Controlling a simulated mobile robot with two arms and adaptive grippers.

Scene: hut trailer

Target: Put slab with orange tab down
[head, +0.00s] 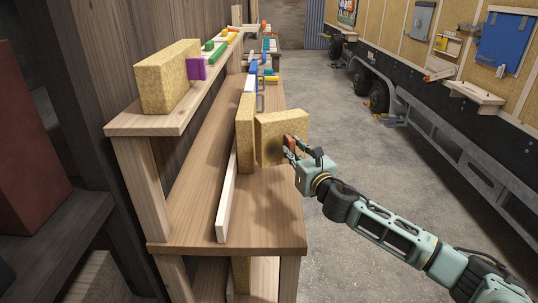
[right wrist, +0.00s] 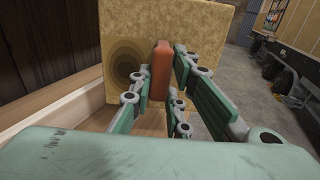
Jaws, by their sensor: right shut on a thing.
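The slab with the orange tab (head: 277,135) is a thick tan board-like block, upright above the middle shelf in the head view. My right gripper (head: 290,147) is shut on its orange tab. In the right wrist view the slab (right wrist: 205,50) fills the upper middle, with a dark round mark on its face. The orange-brown tab (right wrist: 161,66) stands between the fingers of the right gripper (right wrist: 160,95). Whether the slab's lower edge touches the shelf I cannot tell. My left gripper is not in view.
Another tan slab (head: 245,130) stands upright just left of the held one, behind a white strip (head: 227,195) on the wooden shelf (head: 265,215). A slab with a purple tab (head: 168,80) stands on the upper shelf. The shelf's front part is bare. Open floor lies right.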

